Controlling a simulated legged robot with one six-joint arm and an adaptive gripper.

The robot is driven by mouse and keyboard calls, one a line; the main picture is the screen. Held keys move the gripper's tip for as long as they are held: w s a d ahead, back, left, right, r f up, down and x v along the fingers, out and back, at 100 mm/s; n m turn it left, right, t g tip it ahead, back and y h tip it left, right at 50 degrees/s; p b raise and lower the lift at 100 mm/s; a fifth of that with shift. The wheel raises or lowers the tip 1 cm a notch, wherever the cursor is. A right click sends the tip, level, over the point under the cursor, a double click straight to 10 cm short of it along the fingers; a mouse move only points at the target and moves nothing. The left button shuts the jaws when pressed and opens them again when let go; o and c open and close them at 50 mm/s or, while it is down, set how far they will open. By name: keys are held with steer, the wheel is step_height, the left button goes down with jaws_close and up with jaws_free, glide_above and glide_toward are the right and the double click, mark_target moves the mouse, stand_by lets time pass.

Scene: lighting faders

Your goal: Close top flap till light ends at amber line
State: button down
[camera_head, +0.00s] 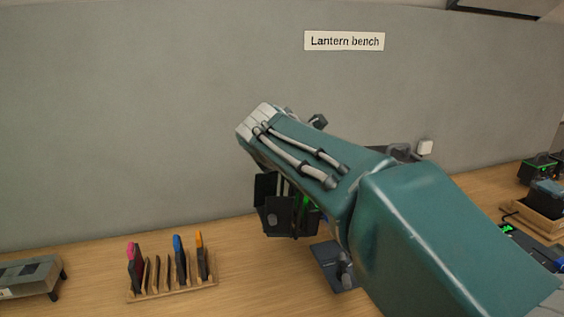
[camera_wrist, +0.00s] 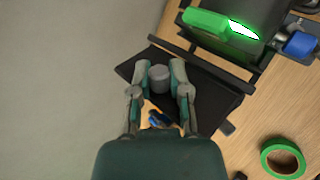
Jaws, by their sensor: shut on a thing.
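The lantern (camera_head: 307,214) stands on the bench, mostly behind my arm in the head view. Its black flaps (camera_head: 283,218) hang at the front. In the wrist view, a wide black flap (camera_wrist: 213,103) with a grey round knob (camera_wrist: 160,78) reaches out from the lantern body (camera_wrist: 240,60). My gripper (camera_wrist: 160,70) has its two fingers on either side of the knob and is shut on it. A glowing green part with a white patch (camera_wrist: 243,30) shows on the lantern. I cannot make out the amber line or where the light ends.
A wooden rack (camera_head: 172,290) with pink, blue and orange-topped pieces stands at left. A grey box (camera_head: 28,277) sits at far left. A green tape roll (camera_wrist: 282,158) lies on the bench. More equipment (camera_head: 540,195) stands at right. The grey wall (camera_head: 120,110) rises behind.

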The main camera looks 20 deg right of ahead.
steer(key=shift+f, duration=0.1)
steer(key=c, duration=0.6)
jaws_free()
steer(key=shift+w, duration=0.1)
steer(key=v, duration=1.2)
steer(key=shift+f, duration=0.1)
steer(key=shift+d, duration=0.1)
steer(key=s+f+m+g+y, duration=0.1)
steer(key=s+f+m, duration=0.5)
steer(key=f+m, duration=0.1)
steer(key=s+f+m+g+y, duration=0.1)
steer(key=s+f+m+y, duration=0.1)
steer(key=s+f+m, duration=0.5)
steer(key=s+d+f+m+g+y, duration=0.1)
steer(key=s+f+m, duration=0.5)
steer(key=f+m, duration=0.1)
steer(key=shift+s+d+f+g+y, duration=0.15)
steer(key=shift+f+g+y, duration=0.2)
steer(key=shift+f, duration=0.4)
